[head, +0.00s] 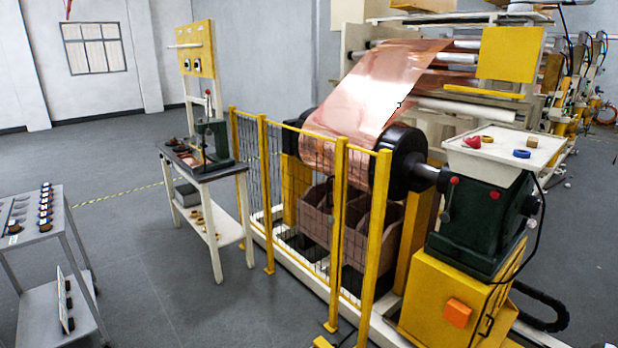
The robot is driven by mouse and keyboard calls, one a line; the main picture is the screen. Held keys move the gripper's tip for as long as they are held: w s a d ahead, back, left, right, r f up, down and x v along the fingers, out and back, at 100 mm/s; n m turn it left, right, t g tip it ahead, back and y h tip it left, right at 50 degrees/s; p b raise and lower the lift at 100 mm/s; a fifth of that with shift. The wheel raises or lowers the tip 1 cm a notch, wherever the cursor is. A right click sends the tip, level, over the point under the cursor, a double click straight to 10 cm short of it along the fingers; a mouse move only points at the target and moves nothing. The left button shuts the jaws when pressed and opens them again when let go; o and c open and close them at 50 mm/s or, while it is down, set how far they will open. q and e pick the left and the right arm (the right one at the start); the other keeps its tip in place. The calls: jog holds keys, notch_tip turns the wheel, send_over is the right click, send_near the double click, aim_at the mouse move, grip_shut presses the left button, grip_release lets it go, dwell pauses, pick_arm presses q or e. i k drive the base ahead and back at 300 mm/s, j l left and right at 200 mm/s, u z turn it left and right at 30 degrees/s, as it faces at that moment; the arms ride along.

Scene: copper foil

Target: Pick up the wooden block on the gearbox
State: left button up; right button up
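The dark green gearbox (470,222) stands at the right on a yellow base. A white tray (490,166) lies on top of it. A small tan block (532,141), which looks like the wooden block, sits near the right side of the tray. A red piece (472,142), a yellow ring-like piece (487,139) and a blue round piece (522,154) lie on the same tray, apart from the block. Neither of my grippers is in view.
A yellow mesh fence (335,220) stands in front of the copper foil roll (345,155), left of the gearbox. A workbench (212,172) and a grey cart (38,235) stand farther left. A black cable hangs beside the gearbox.

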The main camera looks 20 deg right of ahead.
aim_at(532, 142)
jog(key=i+l+z, duration=0.65)
jog(key=i, duration=0.35)
